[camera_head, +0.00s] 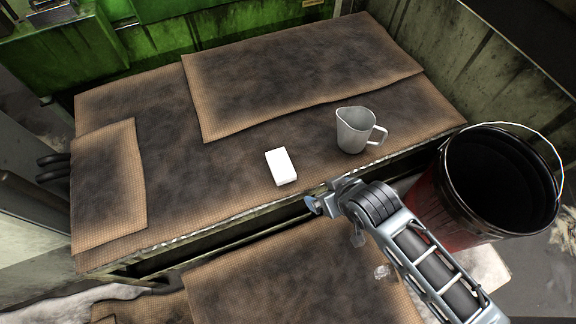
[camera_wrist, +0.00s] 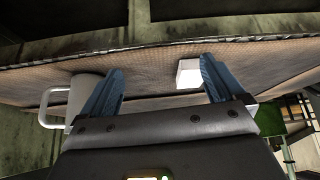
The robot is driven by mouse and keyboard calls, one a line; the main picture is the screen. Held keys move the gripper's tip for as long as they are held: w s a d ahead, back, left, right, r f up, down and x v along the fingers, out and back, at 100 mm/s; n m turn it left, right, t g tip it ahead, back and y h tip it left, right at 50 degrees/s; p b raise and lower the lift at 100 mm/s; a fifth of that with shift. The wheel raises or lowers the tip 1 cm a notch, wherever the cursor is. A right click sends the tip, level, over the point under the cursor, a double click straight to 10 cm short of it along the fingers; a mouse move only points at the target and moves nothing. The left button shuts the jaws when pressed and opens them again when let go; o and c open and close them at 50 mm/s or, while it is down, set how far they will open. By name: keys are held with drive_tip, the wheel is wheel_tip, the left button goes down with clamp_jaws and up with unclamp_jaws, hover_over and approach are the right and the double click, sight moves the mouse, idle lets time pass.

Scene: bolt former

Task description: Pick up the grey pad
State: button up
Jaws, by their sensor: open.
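The pad (camera_head: 281,166) looks white rather than grey. It is a small rectangular block lying flat on the matted bench, left of the metal jug. It also shows in the wrist view (camera_wrist: 188,73), beyond my fingers and beside the right-hand one, which seems to cover its edge. My gripper (camera_head: 314,204) is at the bench's front edge, nearer the camera and to the right of the pad. In the wrist view my gripper (camera_wrist: 160,78) has its two blue fingers spread apart with nothing between them. It is apart from the pad.
A grey metal jug (camera_head: 353,131) stands right of the pad; its handle points right. A black and red bucket (camera_head: 440,205) with a wire handle stands at the bench's right front. Brown mats (camera_head: 290,75) cover the bench. The bench top around the pad is clear.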

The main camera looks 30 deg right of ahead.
sight(280, 162)
drive_tip(key=w+g, duration=0.1)
drive_tip(key=w, duration=0.1)
drive_tip(key=w+f, duration=0.1)
drive_tip(key=w, duration=0.2)
drive_tip(key=w+a+g+b, duration=0.1)
drive_tip(key=w, duration=0.2)
drive_tip(key=shift+w+f+m+g, duration=0.2)
drive_tip(key=shift+f+m+g, duration=0.1)
drive_tip(key=shift+m, duration=0.1)
drive_tip(key=w+a+r+g, duration=0.1)
drive_tip(key=w, duration=0.1)
drive_tip(key=w+a+r+g, duration=0.1)
drive_tip(key=w, duration=0.2)
drive_tip(key=w+r+g+b, duration=0.1)
drive_tip(key=w+r, duration=0.1)
drive_tip(key=shift+w+a+m+g+y, duration=0.3)
drive_tip(key=shift+a+m+y, duration=0.1)
drive_tip(key=shift+w+d+f+b, duration=0.15)
drive_tip(key=shift+f+b, duration=0.25)
drive_tip(key=shift+f, duration=1.5)
drive_tip(key=shift+w+a+f+b, duration=0.1)
drive_tip(key=shift+f+b, duration=0.25)
drive_tip(key=shift+f, duration=1.5)
drive_tip(key=shift+c, duration=0.3)
drive_tip(key=c, duration=1.1)
